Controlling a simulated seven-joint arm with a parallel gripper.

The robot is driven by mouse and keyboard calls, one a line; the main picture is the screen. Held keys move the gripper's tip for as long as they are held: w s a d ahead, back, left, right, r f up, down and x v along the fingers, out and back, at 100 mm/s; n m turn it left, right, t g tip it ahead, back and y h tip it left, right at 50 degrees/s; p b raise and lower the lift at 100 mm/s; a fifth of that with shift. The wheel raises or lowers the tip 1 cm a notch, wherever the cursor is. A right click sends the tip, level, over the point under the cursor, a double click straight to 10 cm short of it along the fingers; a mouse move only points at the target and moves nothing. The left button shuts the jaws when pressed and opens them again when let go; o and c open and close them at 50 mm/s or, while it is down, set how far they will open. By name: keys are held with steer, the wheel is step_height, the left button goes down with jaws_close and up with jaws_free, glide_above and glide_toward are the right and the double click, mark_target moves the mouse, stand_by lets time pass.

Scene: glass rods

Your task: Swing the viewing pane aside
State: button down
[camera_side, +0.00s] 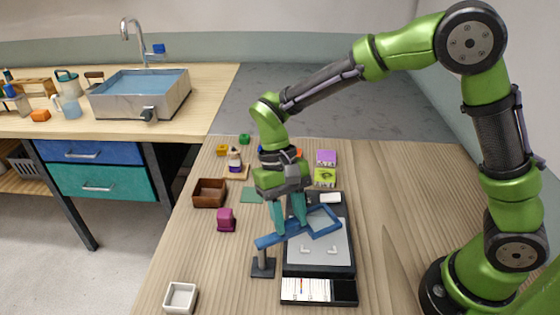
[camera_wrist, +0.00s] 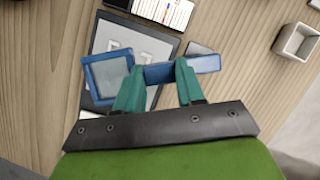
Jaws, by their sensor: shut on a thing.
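The viewing pane (camera_side: 338,224) is a clear square in a blue frame on a blue bar. The bar (camera_side: 268,240) runs to a dark post (camera_side: 263,258) on a square foot at the left. The pane hangs over part of the grey plate of a black stand (camera_side: 291,262). In the wrist view the pane (camera_wrist: 88,75) is at the left and the bar's post end (camera_wrist: 205,63) at the right. My gripper (camera_side: 288,232) points down, its teal fingers shut on the bar (camera_wrist: 158,73) between pane and post. In the wrist view my gripper (camera_wrist: 157,74) hides part of the stand.
Two small white angled pieces (camera_side: 305,250) lie on the plate, with a printed card (camera_side: 305,290) in front. A white dish (camera_side: 180,297), a magenta block (camera_side: 226,218) and a brown box (camera_side: 209,193) stand left. Bare table lies right of the stand.

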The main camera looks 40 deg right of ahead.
steer(key=w+a+n+t+h, duration=0.1)
steer(key=w+n+h, duration=0.3)
steer(key=n, duration=0.7)
steer(key=shift+w+a+n, duration=0.3)
steer(key=shift+w+a, duration=0.25)
steer(key=shift+w, duration=0.35)
steer(key=c, duration=0.7)
jaws_free()
steer(key=v, duration=1.2)
steer(key=shift+a, duration=0.15)
